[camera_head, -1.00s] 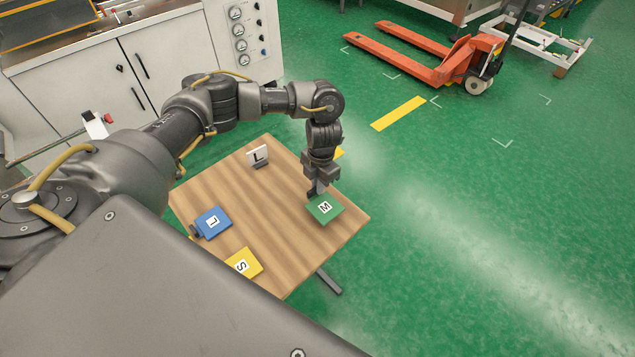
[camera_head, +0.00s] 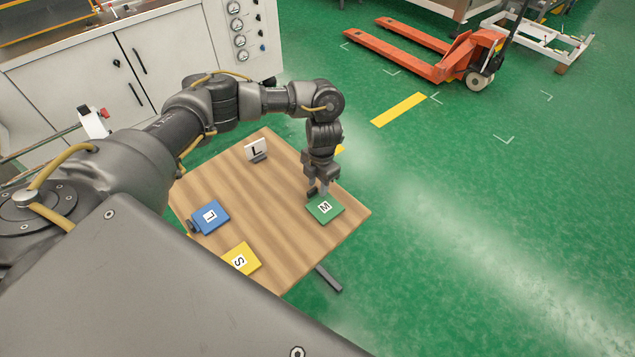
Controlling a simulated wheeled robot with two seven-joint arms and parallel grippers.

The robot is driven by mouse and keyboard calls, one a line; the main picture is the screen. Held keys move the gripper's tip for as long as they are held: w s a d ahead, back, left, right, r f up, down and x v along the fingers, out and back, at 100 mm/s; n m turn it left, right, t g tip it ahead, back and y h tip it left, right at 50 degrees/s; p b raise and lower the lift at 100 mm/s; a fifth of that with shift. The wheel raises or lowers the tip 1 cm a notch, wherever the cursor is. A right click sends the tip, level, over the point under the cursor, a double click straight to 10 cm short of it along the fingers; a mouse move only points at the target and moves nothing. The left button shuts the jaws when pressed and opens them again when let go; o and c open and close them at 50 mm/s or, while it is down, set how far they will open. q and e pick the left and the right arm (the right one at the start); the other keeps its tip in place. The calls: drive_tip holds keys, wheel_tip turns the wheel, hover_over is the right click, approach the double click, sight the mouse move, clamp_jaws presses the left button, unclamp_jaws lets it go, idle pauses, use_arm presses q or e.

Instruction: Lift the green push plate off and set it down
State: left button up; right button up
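The green push plate (camera_head: 327,211), marked with a white M label, lies near the right corner of the wooden table (camera_head: 280,240). My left gripper (camera_head: 318,193) points down at the plate's far edge. Its two fingers show apart, with a gap between them. The fingertips are at or just above the plate's edge; I cannot tell if they touch it. The plate's handle or underside is not visible. My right gripper is not in the picture.
A blue plate (camera_head: 208,219) and a yellow plate (camera_head: 238,262) marked S lie on the table's left and near side. A white L plate (camera_head: 256,147) stands at the far side. A white cabinet (camera_head: 150,60) stands behind. An orange pallet jack (camera_head: 440,55) is far off.

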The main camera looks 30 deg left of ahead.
use_arm(q)
wheel_tip(320, 180, up, 11)
drive_tip(key=shift+w+d, duration=0.15)
drive_tip(key=shift+w, duration=0.3)
drive_tip(key=shift+f, duration=0.15)
idle(0.7)
